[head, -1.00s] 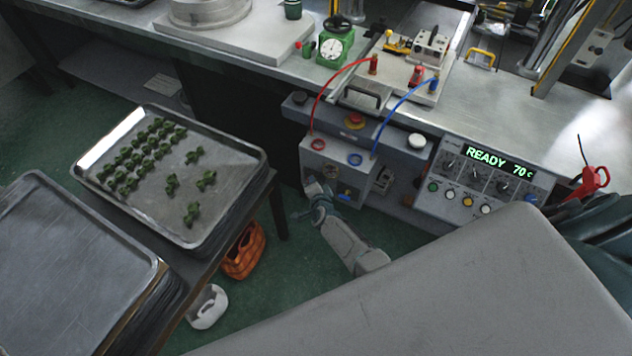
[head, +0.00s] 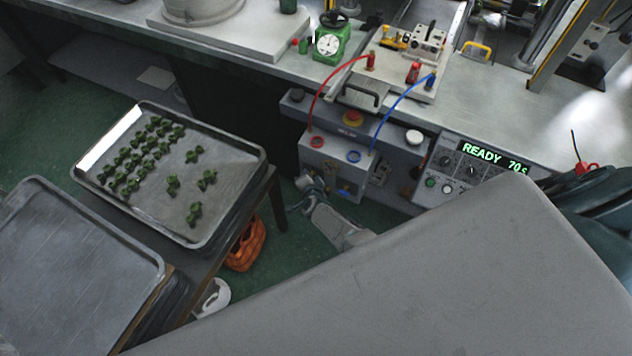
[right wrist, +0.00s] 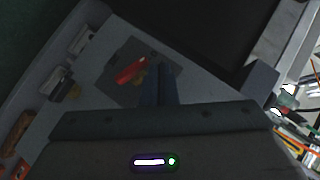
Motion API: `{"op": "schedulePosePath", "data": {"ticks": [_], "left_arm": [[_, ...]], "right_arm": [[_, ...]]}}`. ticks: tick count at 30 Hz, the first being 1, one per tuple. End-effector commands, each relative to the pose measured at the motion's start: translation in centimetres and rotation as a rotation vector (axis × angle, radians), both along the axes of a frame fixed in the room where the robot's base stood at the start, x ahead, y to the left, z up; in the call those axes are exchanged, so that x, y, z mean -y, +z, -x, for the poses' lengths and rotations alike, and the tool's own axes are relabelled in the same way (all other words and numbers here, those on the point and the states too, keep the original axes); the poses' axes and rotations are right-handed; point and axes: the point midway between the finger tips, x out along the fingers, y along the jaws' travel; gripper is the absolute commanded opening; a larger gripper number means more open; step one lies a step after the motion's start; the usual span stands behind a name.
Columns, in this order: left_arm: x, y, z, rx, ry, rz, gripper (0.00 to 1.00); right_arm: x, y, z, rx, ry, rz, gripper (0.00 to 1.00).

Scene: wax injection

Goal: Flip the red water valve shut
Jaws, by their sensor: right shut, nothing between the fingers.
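The red water valve's lever (right wrist: 130,70) shows in the right wrist view, slanted on a dark grey plate with a brass-coloured part beside it. My right gripper (right wrist: 158,78) is shut and empty, its fingertips just right of the lever; I cannot tell whether they touch it. The valve lever cannot be made out in the head view. My left gripper is not in view.
A tray (head: 130,212) of green pieces stands on a table at left, near an empty tray (head: 70,270). The control panel (head: 455,185) reads READY 70. Red hose (head: 318,100) and blue hose (head: 400,100) arch above the box. An orange basket (head: 245,248) sits below.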

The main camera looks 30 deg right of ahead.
Motion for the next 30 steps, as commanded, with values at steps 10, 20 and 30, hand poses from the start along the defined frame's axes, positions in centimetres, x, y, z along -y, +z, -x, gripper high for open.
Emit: {"op": "schedulePosePath", "data": {"ticks": [10, 20, 30], "left_arm": [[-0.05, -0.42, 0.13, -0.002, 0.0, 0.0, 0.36], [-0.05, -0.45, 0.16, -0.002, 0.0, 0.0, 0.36], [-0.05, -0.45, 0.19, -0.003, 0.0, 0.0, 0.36]], "right_arm": [[-0.48, -0.2, -0.67, 0.0, 0.0, 0.001, 0.0], [-0.55, -0.21, -0.76, 0.0, 0.0, 0.001, 0.0], [-0.56, -0.22, -0.74, 0.0, 0.0, 0.001, 0.0]]}}
